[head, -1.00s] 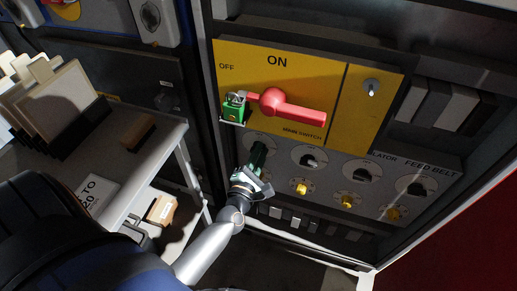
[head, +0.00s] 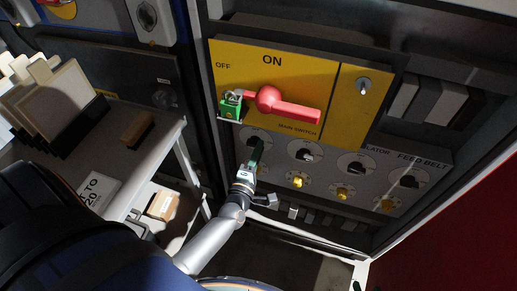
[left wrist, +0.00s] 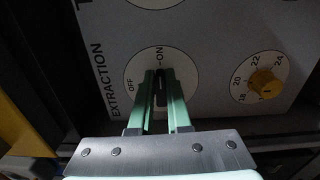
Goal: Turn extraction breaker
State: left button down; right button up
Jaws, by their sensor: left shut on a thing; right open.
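The extraction breaker is a dark knob (left wrist: 161,97) on a white round dial (left wrist: 188,68) marked OFF and ON, beside the word EXTRACTION. My left gripper (left wrist: 161,78) has its green fingers on either side of the knob and is shut on it. The knob's bar appears to line up with the ON mark, but the fingers hide part of it. In the head view, my left gripper (head: 256,152) reaches up to the leftmost dial (head: 259,134) of the row, below the yellow panel. My right gripper is in neither view.
A red main switch handle (head: 288,107) and a green padlock (head: 231,105) sit just above, on the yellow panel (head: 310,70). More dark knobs (head: 305,154) and yellow knobs (head: 298,181) lie to the right. A grey table (head: 158,150) stands at left.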

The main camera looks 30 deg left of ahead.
pick_arm(q)
jog(key=shift+f, duration=0.1)
dwell(0.4)
jog(key=c, duration=0.9)
grip_release()
jog(key=p+v, duration=0.1)
jog(key=v, duration=1.1)
jog(key=shift+s+d, duration=0.1)
jog(key=shift+s, duration=0.15)
